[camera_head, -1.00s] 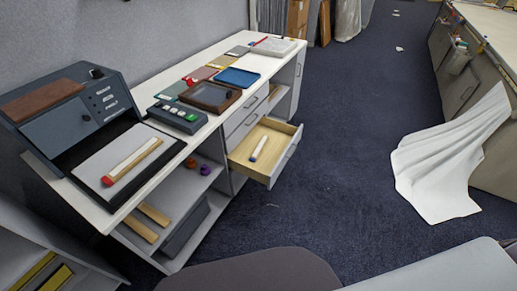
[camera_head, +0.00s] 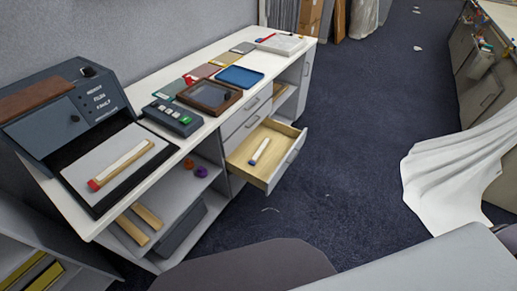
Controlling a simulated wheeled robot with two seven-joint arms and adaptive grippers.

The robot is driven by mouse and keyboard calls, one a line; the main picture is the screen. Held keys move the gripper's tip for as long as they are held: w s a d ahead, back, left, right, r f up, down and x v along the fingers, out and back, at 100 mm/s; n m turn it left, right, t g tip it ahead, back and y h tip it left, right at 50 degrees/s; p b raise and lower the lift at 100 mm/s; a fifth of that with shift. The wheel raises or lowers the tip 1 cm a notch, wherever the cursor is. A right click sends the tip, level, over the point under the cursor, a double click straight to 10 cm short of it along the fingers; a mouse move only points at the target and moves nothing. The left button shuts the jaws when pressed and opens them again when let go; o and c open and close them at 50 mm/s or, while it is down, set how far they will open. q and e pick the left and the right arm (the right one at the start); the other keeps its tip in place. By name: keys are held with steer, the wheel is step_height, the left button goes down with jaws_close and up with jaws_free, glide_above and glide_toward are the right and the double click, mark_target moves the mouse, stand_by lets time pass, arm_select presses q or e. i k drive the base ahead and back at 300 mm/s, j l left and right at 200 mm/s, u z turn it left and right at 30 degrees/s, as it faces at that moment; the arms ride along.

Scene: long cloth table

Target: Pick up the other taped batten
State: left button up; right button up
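A wooden batten (camera_head: 124,163) with a red end and a pale strip along it lies on a light grey pad (camera_head: 118,183) at the near left end of the white counter. A second, shorter batten (camera_head: 259,152) with a blue end lies in the open wooden drawer (camera_head: 266,173) below the counter. Two plain wooden battens (camera_head: 147,216) lie on the lower shelf under the counter. Neither of my grippers is in view.
A dark box machine (camera_head: 65,105) stands behind the pad. A button box (camera_head: 172,118), a brown tray (camera_head: 209,96) and a blue tray (camera_head: 240,76) stand along the counter. A white cloth (camera_head: 448,180) hangs at right. The carpet between is mostly clear.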

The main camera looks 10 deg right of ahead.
mark_target(254, 158)
steer(key=i+l+u, duration=0.2)
steer(key=l, duration=0.25)
steer(key=i+l+u, duration=0.2)
steer(key=l, duration=0.3)
steer(key=l+u, duration=0.15)
steer(key=l, duration=0.35)
steer(key=i+l+u, duration=0.2)
steer(key=l, duration=0.35)
